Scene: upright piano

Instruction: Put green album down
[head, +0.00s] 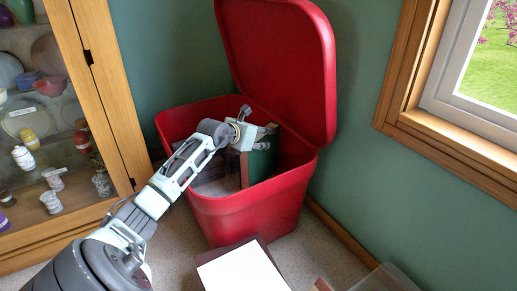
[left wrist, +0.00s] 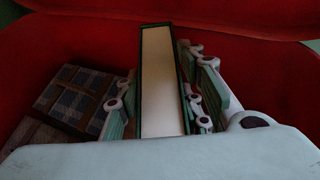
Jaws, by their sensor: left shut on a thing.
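The green album (head: 262,164) is upright inside the open red bin (head: 250,216), its upper part showing over the rim. My left gripper (head: 262,137) is above it and shut on it. In the left wrist view the album's pale page edge (left wrist: 162,85) stands between my left gripper's fingers (left wrist: 164,108), framed by thin green covers. The album's lower end is hidden, so I cannot tell whether it touches the bin's bottom. My right gripper is in neither view.
Plaid items (left wrist: 76,94) lie in the bin beside the album. The bin's red lid (head: 280,62) stands open behind. A glass cabinet (head: 92,60) is at left, a window (head: 440,90) at right. A white-topped dark item (head: 242,270) lies in front of the bin.

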